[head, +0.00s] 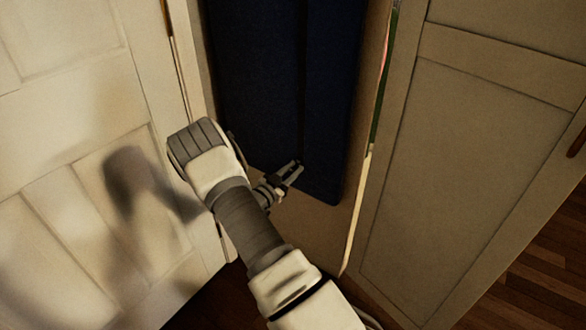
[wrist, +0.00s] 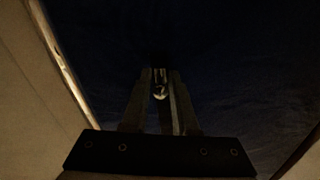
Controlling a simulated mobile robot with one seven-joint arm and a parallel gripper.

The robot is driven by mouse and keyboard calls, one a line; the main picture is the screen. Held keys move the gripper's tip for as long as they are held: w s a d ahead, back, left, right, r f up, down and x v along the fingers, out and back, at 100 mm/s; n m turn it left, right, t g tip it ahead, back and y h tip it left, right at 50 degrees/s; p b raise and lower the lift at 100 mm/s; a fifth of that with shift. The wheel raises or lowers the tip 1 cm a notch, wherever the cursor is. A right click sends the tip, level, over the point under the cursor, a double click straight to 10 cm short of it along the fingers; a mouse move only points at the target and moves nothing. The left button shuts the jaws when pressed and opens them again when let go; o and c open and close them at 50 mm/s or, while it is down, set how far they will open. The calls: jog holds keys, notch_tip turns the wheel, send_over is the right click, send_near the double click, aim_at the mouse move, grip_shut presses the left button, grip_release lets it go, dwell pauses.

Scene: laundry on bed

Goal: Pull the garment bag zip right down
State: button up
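The garment bag (head: 262,85) is dark blue and hangs upright inside an open wardrobe; in the wrist view its dark cloth (wrist: 230,60) fills most of the picture. A dark vertical line, the zip (head: 304,70), runs down its front to my gripper. My gripper (head: 293,171) is at the lower part of the bag, a little above its bottom edge. In the wrist view a small shiny zip pull (wrist: 160,89) sits between the fingertips, which look shut on it. The contact is dim, and the pull is too small to make out in the head view.
A pale panelled door (head: 70,110) stands to the left and another wardrobe door (head: 470,160) to the right, with a brown handle. My arm reaches between them. The wooden floor (head: 530,280) shows at lower right.

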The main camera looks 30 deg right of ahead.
jog(key=shift+o, duration=1)
jog(key=shift+a, duration=0.1)
jog(key=shift+s+a, duration=0.15)
jog(key=shift+a, duration=0.2)
jog(key=p+v, duration=0.4)
jog(key=v, duration=1.2)
jog(key=shift+s+a, duration=0.15)
jog(key=shift+a, duration=0.05)
